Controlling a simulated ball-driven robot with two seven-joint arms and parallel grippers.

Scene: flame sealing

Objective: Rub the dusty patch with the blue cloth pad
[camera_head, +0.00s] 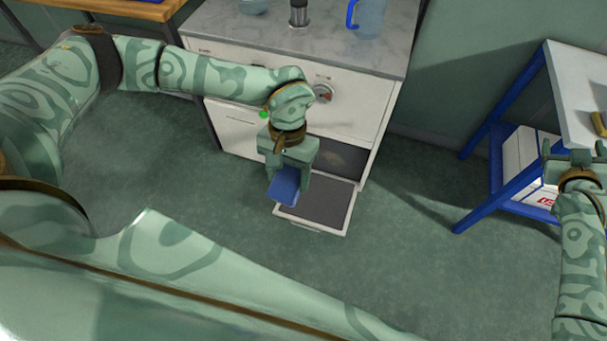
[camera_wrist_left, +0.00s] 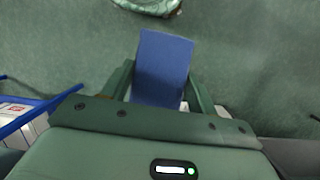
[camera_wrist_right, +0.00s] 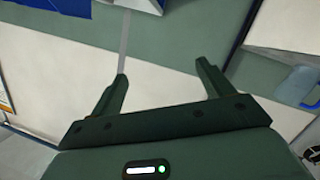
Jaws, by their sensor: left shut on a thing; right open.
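The blue cloth pad (camera_head: 284,187) is a flat blue block held in my left gripper (camera_head: 290,168). It also shows in the left wrist view (camera_wrist_left: 163,65), between the two fingers. In the head view the pad is over the left side of an open drawer or fold-down door (camera_head: 325,205) at the foot of the white cabinet; I cannot tell whether it touches. A faint brownish area (camera_head: 348,155) shows in the opening behind; I cannot tell whether this is the dusty patch. My right gripper (camera_wrist_right: 162,75) is open and empty, near the white table at the right.
The white cabinet (camera_head: 245,130) has a grey marble top (camera_head: 340,35) carrying a blue-handled jug (camera_head: 369,18) and a dark canister (camera_head: 299,14). A blue-framed white table (camera_head: 575,85) stands right, with a white box (camera_head: 525,165) below. Green floor (camera_head: 430,260) between is clear.

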